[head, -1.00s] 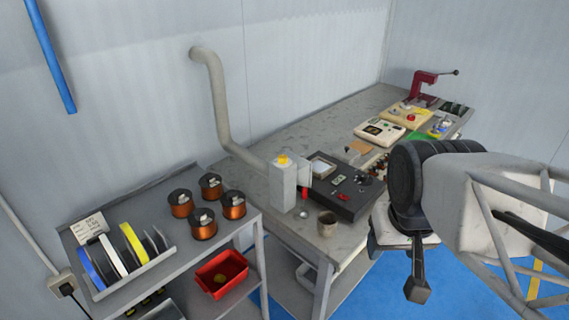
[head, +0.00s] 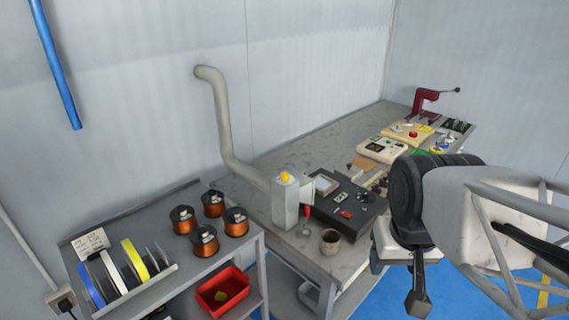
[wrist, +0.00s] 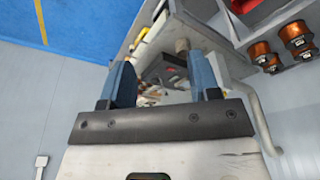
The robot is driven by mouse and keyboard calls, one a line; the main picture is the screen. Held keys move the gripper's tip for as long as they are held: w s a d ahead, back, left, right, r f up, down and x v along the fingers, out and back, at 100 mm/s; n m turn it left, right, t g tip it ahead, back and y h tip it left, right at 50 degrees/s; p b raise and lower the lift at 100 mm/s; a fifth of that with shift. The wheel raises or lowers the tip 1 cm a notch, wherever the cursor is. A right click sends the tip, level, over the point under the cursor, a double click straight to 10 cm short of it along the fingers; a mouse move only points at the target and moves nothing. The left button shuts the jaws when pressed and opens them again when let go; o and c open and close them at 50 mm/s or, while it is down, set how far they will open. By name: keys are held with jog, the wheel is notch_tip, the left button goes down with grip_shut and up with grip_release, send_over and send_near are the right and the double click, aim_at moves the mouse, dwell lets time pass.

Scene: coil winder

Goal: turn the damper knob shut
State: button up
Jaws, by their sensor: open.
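A yellow knob (head: 286,176), which looks like the damper knob, sits on top of an upright light grey box (head: 285,206) at the near left corner of the workbench. A bent grey duct (head: 226,130) runs down the wall to this box. In the wrist view my gripper (wrist: 162,80) has its two blue-grey fingers spread apart with nothing held between them. The bench and part of its dark panel show beyond them, some way off. In the head view my arm is at the right, well apart from the knob. I cannot make out the knob in the wrist view.
A dark control panel (head: 348,206) and a brown cup (head: 329,242) stand close to the box. A shelf at left holds copper coils (head: 203,232), tape reels (head: 134,259) and a red bin (head: 222,290). The workbench (head: 290,155) has bare surface behind the panel.

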jog(key=w+a+r+m, duration=0.1)
jog(key=w+r+m, duration=0.1)
jog(key=w, duration=0.4)
jog(key=w+a+r+m, duration=0.1)
jog(key=w+a, duration=0.1)
jog(key=w, duration=0.5)
jog(key=m+g, duration=0.3)
jog(key=m, duration=0.5)
send_over(285, 174)
jog(key=f, duration=0.6)
jog(key=shift+w+a, duration=0.1)
jog(key=shift+w, duration=0.15)
jog(key=shift+f, duration=0.1)
jog(key=shift+s+f, duration=0.15)
jog(key=shift+f, duration=3.65)
jog(key=c, duration=0.9)
